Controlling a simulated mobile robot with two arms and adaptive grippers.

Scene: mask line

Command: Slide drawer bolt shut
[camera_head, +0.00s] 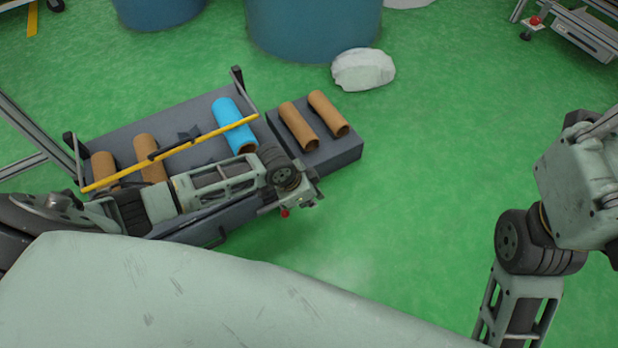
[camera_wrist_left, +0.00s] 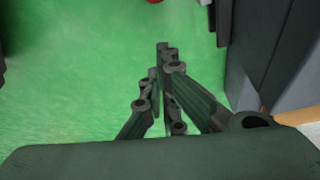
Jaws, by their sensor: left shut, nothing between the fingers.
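My left arm reaches in from the left, over the front edge of a dark grey bench (camera_head: 118,150). In the left wrist view my left gripper (camera_wrist_left: 163,48) has its fingers together, with nothing between them. It points down over green floor, beside dark upright panels (camera_wrist_left: 268,50) on the right, with a visible gap. In the head view I cannot make out its fingertips against the wrist and bench. A dark handle-like part (camera_head: 216,239) shows on the bench front. I cannot clearly identify the drawer bolt in either view. My right gripper is out of view.
A yellow bar (camera_head: 205,138) spans the bench top over brown rolls (camera_head: 150,160) and a blue roll (camera_head: 234,122). Blue drums (camera_head: 312,30) and a pale lump (camera_head: 363,70) stand behind.

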